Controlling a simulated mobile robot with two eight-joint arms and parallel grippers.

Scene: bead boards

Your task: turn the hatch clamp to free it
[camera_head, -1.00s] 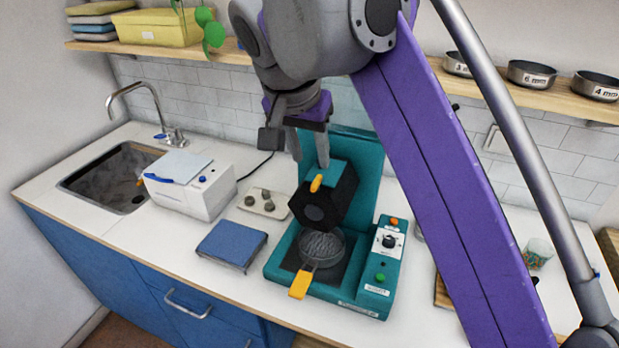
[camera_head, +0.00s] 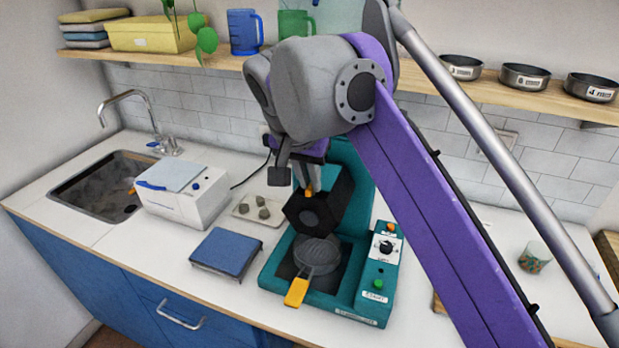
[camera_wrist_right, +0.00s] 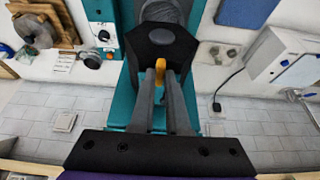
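The hatch clamp is a small orange-yellow lever (camera_wrist_right: 160,66) on the black hexagonal hatch (camera_head: 322,208) of a teal machine (camera_head: 352,160). The hatch stands raised above a round grey plate (camera_head: 317,252) with a yellow handle. In the right wrist view, the two grey fingers of my right gripper (camera_wrist_right: 162,78) lie on either side of the clamp, with very little room between them. Whether they press on it cannot be seen. In the head view, the right gripper (camera_head: 304,178) is at the hatch's upper edge, its fingertips partly hidden. My left gripper is not in view.
The machine's dial panel (camera_head: 387,247) is right of the plate. A speckled cup (camera_head: 535,258) is at right.

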